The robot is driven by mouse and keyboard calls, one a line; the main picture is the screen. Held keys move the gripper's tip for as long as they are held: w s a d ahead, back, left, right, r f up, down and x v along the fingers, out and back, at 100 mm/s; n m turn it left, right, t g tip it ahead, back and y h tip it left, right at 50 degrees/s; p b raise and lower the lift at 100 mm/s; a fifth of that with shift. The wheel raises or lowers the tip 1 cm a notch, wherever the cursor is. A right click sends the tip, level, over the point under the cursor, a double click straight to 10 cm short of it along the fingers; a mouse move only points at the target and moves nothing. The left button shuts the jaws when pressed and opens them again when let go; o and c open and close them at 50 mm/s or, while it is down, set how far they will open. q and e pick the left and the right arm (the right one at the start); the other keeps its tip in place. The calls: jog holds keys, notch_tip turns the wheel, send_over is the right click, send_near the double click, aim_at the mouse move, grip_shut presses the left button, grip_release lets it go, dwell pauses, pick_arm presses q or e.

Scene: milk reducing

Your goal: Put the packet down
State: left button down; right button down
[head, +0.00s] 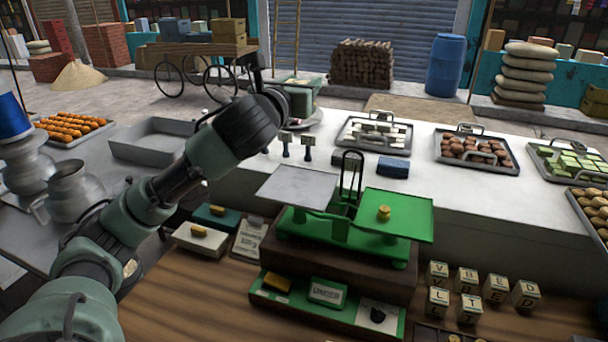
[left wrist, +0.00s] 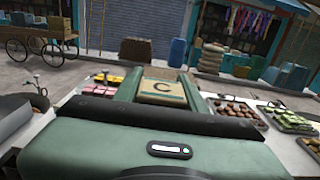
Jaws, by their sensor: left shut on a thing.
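My left gripper (head: 300,97) is stretched out over the far side of the white counter, and my own forearm partly hides it in the head view. The packet sits between the two green fingers. It cannot be made out clearly in the head view. My right gripper is in neither view.
A green balance scale (head: 340,225) with a brass weight stands centre front. Letter cubes (head: 468,307) stand to its right. Sweet trays (head: 373,135) line the counter's back. An empty grey tray (head: 150,140) and metal pots (head: 75,190) are at left. White counter (head: 490,205) is bare right of the scale.

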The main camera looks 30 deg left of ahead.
pick_arm(q)
notch_tip(320, 180, down, 15)
jog(key=shift+s+a+r, duration=0.1)
notch_tip(320, 180, down, 4)
jog(key=shift+f, duration=0.1)
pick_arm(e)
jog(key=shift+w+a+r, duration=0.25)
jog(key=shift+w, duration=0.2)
pick_arm(q)
jog(key=shift+f, duration=0.15)
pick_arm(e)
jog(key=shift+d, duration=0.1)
